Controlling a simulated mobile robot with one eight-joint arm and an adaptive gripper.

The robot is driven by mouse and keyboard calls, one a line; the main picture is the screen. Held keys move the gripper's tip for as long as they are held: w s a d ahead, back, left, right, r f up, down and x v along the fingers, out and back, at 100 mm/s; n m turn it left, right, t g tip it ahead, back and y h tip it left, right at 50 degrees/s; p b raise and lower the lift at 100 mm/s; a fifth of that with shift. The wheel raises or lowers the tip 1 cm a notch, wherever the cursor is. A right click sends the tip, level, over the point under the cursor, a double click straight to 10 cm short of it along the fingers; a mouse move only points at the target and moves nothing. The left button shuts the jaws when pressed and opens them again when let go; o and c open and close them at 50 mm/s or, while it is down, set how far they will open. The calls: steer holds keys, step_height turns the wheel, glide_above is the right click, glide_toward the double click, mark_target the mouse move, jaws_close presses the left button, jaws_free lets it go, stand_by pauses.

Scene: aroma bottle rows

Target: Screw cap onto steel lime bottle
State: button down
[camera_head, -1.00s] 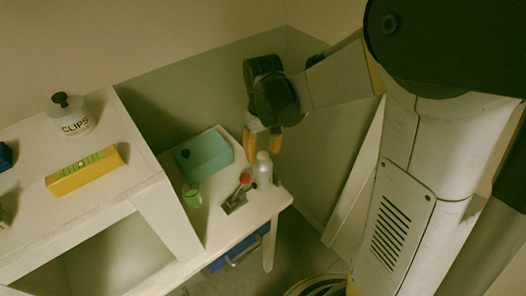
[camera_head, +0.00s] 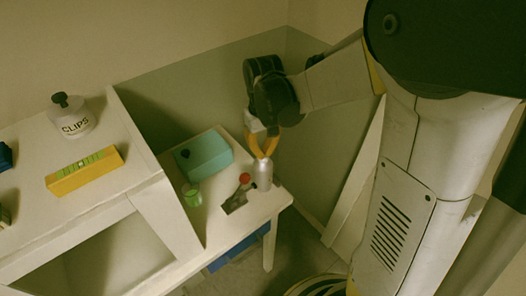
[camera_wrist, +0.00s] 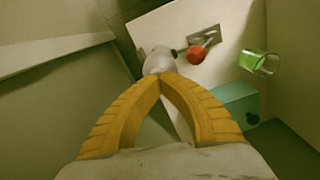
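The steel bottle (camera_head: 264,176) stands upright near the right front corner of the low table. It also shows in the wrist view (camera_wrist: 158,62), just beyond my fingertips. My gripper (camera_head: 263,155) is above it, pointing down, with its orange fingers drawn together at the bottle's narrow top. In the wrist view the fingertips (camera_wrist: 164,76) meet against that top. They cover the neck, so I cannot make out a separate cap there or any thread.
A red-knobbed lever on a metal plate (camera_head: 236,203) stands close left of the bottle. A green glass (camera_head: 192,197) and a teal box (camera_head: 207,155) are farther left.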

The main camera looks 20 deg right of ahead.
steer(key=m, duration=1.2)
steer(key=shift+m, duration=0.4)
steer(key=m, duration=0.4)
steer(key=shift+m, duration=0.4)
steer(key=c, duration=1.2)
jaws_free()
steer(key=shift+o, duration=0.2)
